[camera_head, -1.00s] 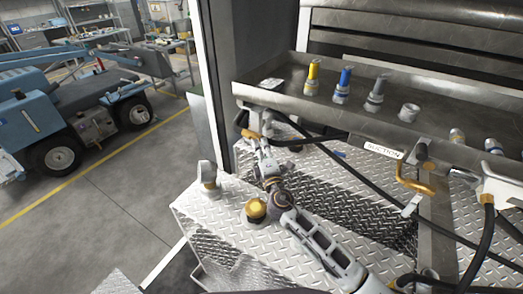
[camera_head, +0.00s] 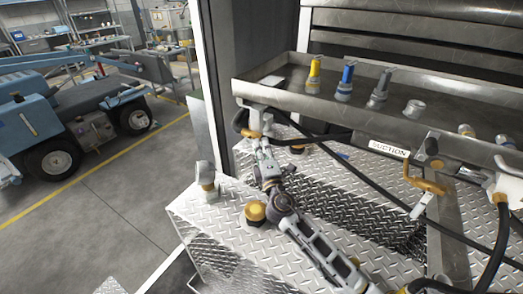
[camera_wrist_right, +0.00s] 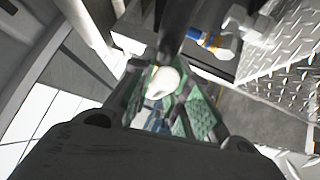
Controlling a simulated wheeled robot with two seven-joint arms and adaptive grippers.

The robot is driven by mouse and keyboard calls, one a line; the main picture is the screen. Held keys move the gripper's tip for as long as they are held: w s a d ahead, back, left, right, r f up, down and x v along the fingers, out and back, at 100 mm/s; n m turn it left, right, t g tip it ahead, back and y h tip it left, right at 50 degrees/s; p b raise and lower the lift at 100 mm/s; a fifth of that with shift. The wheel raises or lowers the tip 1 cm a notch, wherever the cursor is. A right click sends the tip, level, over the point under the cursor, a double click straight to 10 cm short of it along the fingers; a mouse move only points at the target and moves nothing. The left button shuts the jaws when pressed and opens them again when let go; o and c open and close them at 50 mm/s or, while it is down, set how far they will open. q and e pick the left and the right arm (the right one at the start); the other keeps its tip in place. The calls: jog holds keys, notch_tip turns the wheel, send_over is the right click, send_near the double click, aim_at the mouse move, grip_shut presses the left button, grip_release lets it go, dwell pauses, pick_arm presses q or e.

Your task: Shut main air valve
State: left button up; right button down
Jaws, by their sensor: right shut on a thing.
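An orange valve handle (camera_head: 249,134) sits under the left end of the metal tray, by a black hose. My right arm reaches up to it from the bottom of the head view. My right gripper (camera_head: 260,143) is at this handle, its fingers small and partly hidden there. In the right wrist view the green-padded fingers (camera_wrist_right: 165,88) close around a pale rounded piece (camera_wrist_right: 162,82), which looks like the valve handle's end. My left gripper is not in view.
A second orange handle (camera_head: 425,184) hangs near the SUCTION label (camera_head: 388,149). The metal tray (camera_head: 285,88) holds yellow, blue and grey fittings. Black hoses (camera_head: 340,180) cross below it. A yellow-capped fitting (camera_head: 255,212) and a grey one (camera_head: 205,178) stand on the diamond-plate deck beside my arm.

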jog(key=c, duration=1.3)
grip_release()
jog(key=shift+c, duration=0.2)
jog(key=shift+s, duration=0.15)
jog(key=v, duration=1.1)
jog(key=shift+s, duration=0.4)
jog(key=shift+f, duration=0.1)
jog(key=shift+c, duration=0.4)
